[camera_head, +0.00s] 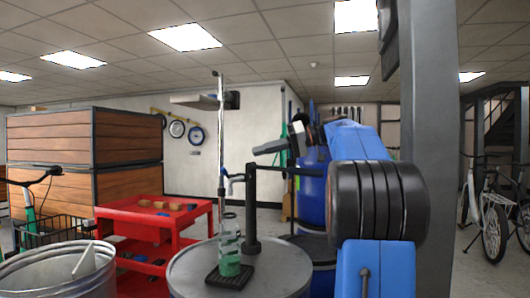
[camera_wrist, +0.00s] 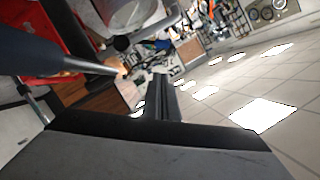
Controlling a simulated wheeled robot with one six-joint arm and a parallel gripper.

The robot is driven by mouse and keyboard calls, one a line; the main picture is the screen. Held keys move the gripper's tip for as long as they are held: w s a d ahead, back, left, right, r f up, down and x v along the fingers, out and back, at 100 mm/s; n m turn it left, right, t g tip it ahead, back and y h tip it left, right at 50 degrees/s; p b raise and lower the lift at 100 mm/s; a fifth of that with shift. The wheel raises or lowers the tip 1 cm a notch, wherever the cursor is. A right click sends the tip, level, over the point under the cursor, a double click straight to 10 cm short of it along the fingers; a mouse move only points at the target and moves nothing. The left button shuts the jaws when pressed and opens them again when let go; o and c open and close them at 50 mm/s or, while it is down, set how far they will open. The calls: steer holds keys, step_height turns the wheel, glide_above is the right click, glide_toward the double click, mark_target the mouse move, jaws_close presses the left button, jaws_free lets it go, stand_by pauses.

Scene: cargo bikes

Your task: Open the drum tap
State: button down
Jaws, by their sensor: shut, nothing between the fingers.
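A steel-topped drum (camera_head: 185,273) stands in front of me. A black standpipe (camera_head: 252,215) rises from it, with a horizontal arm and a grey tap spout (camera_head: 234,180) bending down at its left end. A clear bottle (camera_head: 229,248) with green contents stands on a black tray (camera_head: 222,281) below the spout. A thin upright rod (camera_head: 221,130) rises above the bottle. My gripper (camera_head: 258,150) is shut and empty, above and right of the spout, apart from it in the picture. In the wrist view my fingers (camera_wrist: 163,97) are together; a dark tapering bar (camera_wrist: 60,58) lies to their left.
A red trolley (camera_head: 150,222) stands left of the drum, with wooden crates (camera_head: 128,138) behind. A metal bin (camera_head: 60,275) is at the front left. A blue barrel (camera_head: 312,190) stands behind my arm. A grey pillar (camera_head: 430,130) and bikes (camera_head: 495,222) are at right.

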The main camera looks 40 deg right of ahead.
mark_target(226, 172)
steer(key=x, duration=0.2)
steer(key=s+f+x, duration=0.1)
steer(key=x, duration=0.5)
steer(key=shift+a+f, duration=0.35)
steer(key=shift+a, duration=0.1)
steer(key=shift+a+f, duration=0.3)
steer(key=shift+f, duration=0.1)
steer(key=shift+s+a+f+n+h, duration=0.3)
steer(key=shift+a+f+n+h, duration=0.1)
steer(key=shift+f+n, duration=0.15)
steer(key=shift+s+a+f, duration=0.1)
steer(key=shift+f, duration=0.25)
steer(key=shift+r, duration=0.1)
